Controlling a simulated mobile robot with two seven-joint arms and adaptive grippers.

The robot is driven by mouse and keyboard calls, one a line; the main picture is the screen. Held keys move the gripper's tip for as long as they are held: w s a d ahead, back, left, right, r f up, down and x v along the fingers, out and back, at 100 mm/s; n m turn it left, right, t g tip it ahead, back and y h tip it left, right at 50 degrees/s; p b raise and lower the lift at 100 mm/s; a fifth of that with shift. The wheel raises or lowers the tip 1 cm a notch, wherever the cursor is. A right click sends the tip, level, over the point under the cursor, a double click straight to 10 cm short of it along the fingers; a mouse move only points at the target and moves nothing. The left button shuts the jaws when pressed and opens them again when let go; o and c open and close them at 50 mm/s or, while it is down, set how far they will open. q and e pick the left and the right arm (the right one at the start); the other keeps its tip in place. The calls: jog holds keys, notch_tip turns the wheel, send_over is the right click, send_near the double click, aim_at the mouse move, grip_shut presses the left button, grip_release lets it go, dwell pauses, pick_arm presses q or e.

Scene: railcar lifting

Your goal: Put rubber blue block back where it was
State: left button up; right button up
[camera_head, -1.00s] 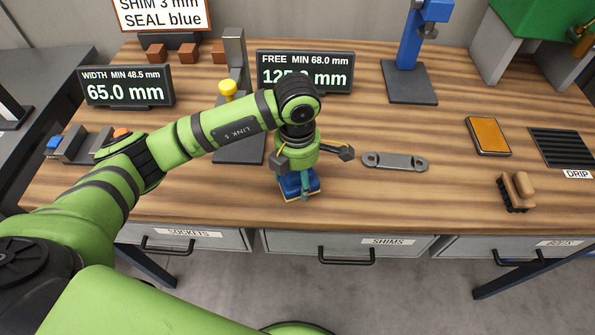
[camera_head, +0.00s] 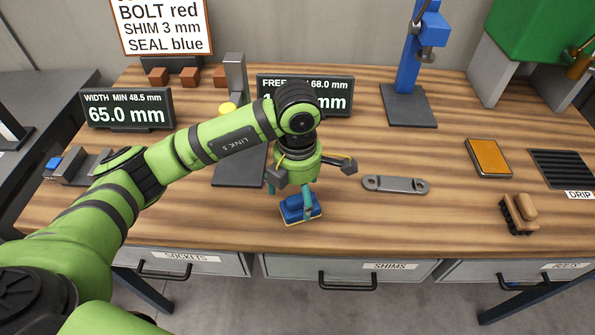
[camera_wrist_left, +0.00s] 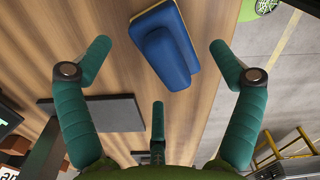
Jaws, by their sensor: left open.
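The blue rubber block (camera_head: 297,208) lies on the wooden workbench (camera_head: 420,225) near its front edge, on a thin tan base layer. In the left wrist view the block (camera_wrist_left: 168,50) shows whole, beyond the fingertips and between the two side fingers. My left gripper (camera_head: 289,198) is open above the block and points down, its teal fingers apart. The wrist view shows bare bench around the block and no finger closed on it. My right gripper is not in view.
A grey link plate (camera_head: 396,185) lies right of the gripper. A brown brush (camera_head: 518,214), an orange pad (camera_head: 488,157) and a black drip grille (camera_head: 565,168) lie further right. Two displays (camera_head: 127,108) and a blue post stand (camera_head: 408,105) stand behind.

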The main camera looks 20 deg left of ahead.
pick_arm(q)
notch_tip(320, 180, up, 9)
jog(key=shift+r+b, duration=0.1)
jog(key=shift+b, duration=0.55)
